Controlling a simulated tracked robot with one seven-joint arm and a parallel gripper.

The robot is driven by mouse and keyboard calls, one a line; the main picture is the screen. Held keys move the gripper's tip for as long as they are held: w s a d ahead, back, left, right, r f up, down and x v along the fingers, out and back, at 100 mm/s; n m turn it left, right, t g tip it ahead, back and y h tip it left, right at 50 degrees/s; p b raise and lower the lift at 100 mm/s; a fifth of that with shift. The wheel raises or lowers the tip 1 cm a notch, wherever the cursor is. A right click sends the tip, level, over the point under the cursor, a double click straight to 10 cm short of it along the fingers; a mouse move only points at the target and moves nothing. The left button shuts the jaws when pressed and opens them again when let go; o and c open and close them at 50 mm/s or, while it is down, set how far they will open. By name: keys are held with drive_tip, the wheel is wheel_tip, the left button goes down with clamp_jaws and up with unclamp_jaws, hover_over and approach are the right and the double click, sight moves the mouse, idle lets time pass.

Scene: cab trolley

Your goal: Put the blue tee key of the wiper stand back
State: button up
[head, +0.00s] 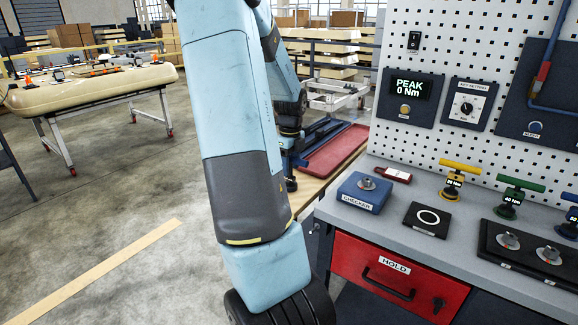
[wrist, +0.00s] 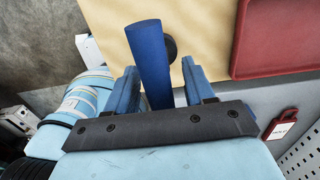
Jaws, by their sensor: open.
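In the wrist view, my gripper (wrist: 159,70) is open, its two blue fingers apart. A thick blue bar (wrist: 150,48), which looks like the handle of a tee key, lies between the fingers. A dark round part (wrist: 171,48) shows beside the bar. I cannot tell whether the fingers touch it. In the head view my arm hides most of this spot. Another blue-topped key (head: 569,220) stands at the right picture edge, partly cut off. I cannot make out the wiper stand clearly.
A red tray (head: 335,152) lies on the wooden top beside the grey bench. The bench holds a blue checker box (head: 363,191), a black ring plate (head: 427,219), a yellow key (head: 455,178), a green key (head: 513,195) and a black socket plate (head: 515,261). A pegboard (head: 455,40) rises behind.

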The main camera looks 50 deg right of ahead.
wheel_tip(320, 180, up, 12)
drive_tip(key=shift+f, duration=0.1)
idle(0.4)
drive_tip(key=w+a+r+n+t, duration=0.1)
drive_tip(key=a+r+n+t, duration=0.15)
drive_tip(key=a+n, duration=0.8)
drive_tip(key=a+r+n+t, duration=0.1)
drive_tip(key=a+r+n, duration=0.3)
drive_tip(key=a+n, duration=0.65)
drive_tip(key=s+a+n+t, duration=0.1)
drive_tip(key=s+a+n, duration=0.3)
drive_tip(key=a+n, duration=0.3)
drive_tip(key=s+a+r+n+t, duration=0.1)
drive_tip(key=s+a+n, duration=0.4)
drive_tip(key=a, duration=0.7)
drive_tip(key=shift+s+a+r+n, duration=0.2)
drive_tip(key=shift+s+r+n, duration=0.1)
drive_tip(key=shift+n, duration=0.7)
drive_tip(key=shift+c, duration=0.2)
drive_tip(key=shift+c, duration=0.8)
